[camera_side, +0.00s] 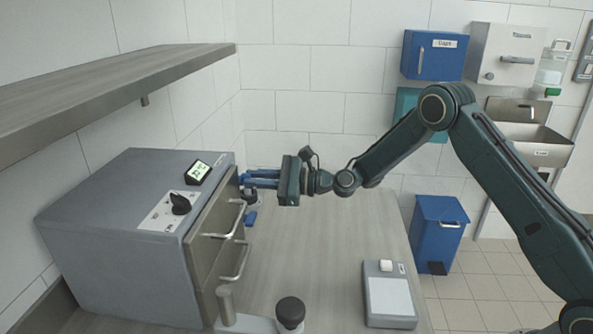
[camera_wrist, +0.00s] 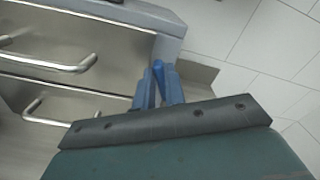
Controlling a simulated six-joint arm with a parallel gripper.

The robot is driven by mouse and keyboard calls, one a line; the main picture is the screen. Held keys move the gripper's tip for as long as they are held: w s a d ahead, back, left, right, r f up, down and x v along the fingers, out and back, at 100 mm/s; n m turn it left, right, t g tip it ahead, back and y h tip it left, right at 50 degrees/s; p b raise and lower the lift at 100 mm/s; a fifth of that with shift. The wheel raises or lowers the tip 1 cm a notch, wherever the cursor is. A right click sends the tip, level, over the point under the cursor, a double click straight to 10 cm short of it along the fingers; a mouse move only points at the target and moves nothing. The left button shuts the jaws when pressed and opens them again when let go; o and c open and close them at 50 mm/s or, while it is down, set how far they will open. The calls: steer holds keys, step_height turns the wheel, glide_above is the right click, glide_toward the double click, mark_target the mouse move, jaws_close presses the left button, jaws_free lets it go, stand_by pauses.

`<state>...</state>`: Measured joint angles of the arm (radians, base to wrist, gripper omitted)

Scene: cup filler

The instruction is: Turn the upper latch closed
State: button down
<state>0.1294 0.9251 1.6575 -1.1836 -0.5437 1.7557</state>
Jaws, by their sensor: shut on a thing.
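The grey cabinet (camera_side: 110,235) stands at the left, with two steel drawer fronts on its right-facing side. The upper latch (camera_wrist: 158,68) shows as a small blue piece at the cabinet's front edge, beside the upper drawer; its exact angle is hard to tell. My gripper (camera_side: 257,180) reaches in from the right with its blue fingers level with the upper drawer. Its fingers (camera_wrist: 160,85) are shut on the upper latch, hiding most of it. A blue piece (camera_side: 251,218), seemingly the lower latch, sits below my fingers.
The upper drawer handle (camera_side: 231,222) and lower drawer handle (camera_side: 241,264) project close to my fingers. A grey shelf (camera_side: 110,85) hangs above the cabinet. A scale (camera_side: 389,298) and a dark-topped knob (camera_side: 290,310) stand on the worktop, which is otherwise clear beneath my gripper.

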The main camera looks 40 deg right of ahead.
steer(key=n, duration=0.4)
steer(key=f+n, duration=0.1)
steer(key=n, duration=0.7)
steer(key=shift+s+a+f, duration=0.2)
steer(key=shift+s, duration=0.1)
steer(key=shift+n, duration=0.3)
steer(key=c, duration=1.5)
jaws_free()
steer(key=shift+o, duration=0.2)
steer(key=v, duration=1.2)
steer(key=shift+a+r, duration=0.1)
